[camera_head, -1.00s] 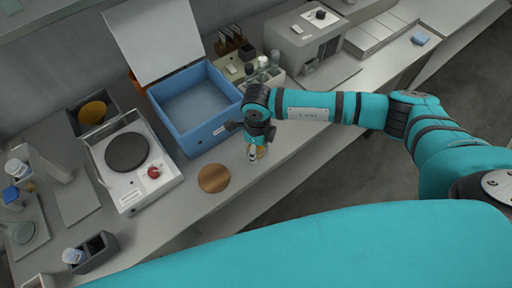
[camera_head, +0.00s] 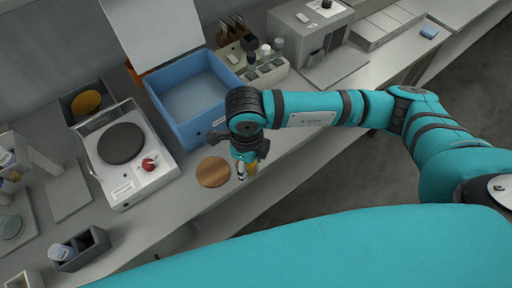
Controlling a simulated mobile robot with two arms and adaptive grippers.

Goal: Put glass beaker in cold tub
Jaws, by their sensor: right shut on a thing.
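The cold tub (camera_head: 182,128) is an open blue box on the bench, its white lid raised behind it; its inside looks empty. My right gripper (camera_head: 245,175) points down just in front of the tub's near right corner, outside it. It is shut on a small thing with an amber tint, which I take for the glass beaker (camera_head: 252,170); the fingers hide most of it. It is beside the round wooden disc (camera_head: 213,172). My left gripper is not in view.
A hotplate stirrer (camera_head: 150,182) with a dark round plate and red knob stands left of the tub. A rack with bottles (camera_head: 270,75) stands right of it, and a grey machine (camera_head: 300,35) beyond. A dark two-slot holder (camera_head: 95,252) is at the front left.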

